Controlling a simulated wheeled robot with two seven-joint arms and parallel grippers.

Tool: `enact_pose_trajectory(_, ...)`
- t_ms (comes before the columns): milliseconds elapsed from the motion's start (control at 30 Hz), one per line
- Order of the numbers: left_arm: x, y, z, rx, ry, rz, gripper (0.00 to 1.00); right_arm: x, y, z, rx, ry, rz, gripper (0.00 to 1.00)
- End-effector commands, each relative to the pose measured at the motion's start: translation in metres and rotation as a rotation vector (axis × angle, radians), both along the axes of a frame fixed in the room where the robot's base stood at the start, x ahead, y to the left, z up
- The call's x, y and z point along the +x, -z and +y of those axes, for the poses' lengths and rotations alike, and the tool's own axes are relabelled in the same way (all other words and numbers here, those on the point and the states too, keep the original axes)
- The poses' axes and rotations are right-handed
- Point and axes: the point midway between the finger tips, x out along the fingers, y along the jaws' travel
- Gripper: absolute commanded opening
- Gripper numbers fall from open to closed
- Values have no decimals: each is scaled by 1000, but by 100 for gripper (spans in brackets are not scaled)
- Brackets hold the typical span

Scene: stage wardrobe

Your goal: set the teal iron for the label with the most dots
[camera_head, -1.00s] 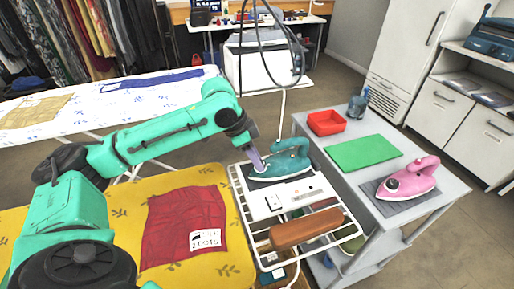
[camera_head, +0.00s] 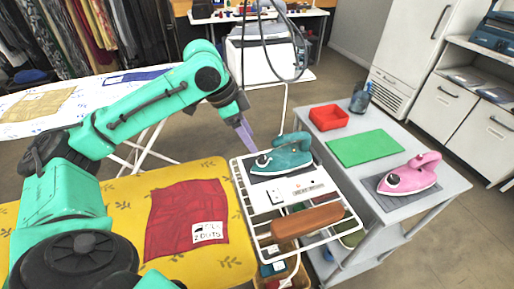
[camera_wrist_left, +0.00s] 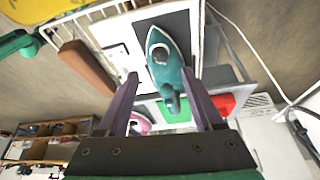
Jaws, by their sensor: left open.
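The teal iron (camera_head: 284,154) rests on a dark pad on the white wire rack at the end of the yellow ironing board (camera_head: 130,190). Its dial (camera_head: 262,160) faces the board side. My left gripper (camera_head: 248,142) is open and empty, just above and beside the iron in the head view. In the left wrist view the teal iron (camera_wrist_left: 165,60) shows beyond the two open fingers (camera_wrist_left: 165,105). A red garment (camera_head: 187,215) on the board carries a white label (camera_head: 207,232); its marks are too small to read surely. My right gripper is not seen.
A wooden-brown block (camera_head: 307,221) and white cards (camera_head: 300,187) lie on the rack (camera_head: 352,228). A cable hangs above the rack.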

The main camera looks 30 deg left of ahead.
Motion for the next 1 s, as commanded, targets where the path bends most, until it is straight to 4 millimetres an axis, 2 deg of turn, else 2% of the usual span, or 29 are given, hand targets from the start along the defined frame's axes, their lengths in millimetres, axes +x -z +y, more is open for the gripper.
enact_pose_trajectory(33, -3, -17, 5, 0, -2, -5, 68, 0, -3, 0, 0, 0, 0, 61)
enact_pose_trajectory(100, -8, -35, 11, 0, -2, -3, 68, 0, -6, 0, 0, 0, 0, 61)
enact_pose_trajectory(200, -14, -56, 17, -2, -1, -1, 68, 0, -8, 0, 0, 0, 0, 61)
enact_pose_trajectory(300, -18, -67, 21, -1, 0, -1, 68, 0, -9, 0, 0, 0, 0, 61)
enact_pose_trajectory(1000, -19, -69, 22, -1, 1, 1, 68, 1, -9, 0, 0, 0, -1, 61)
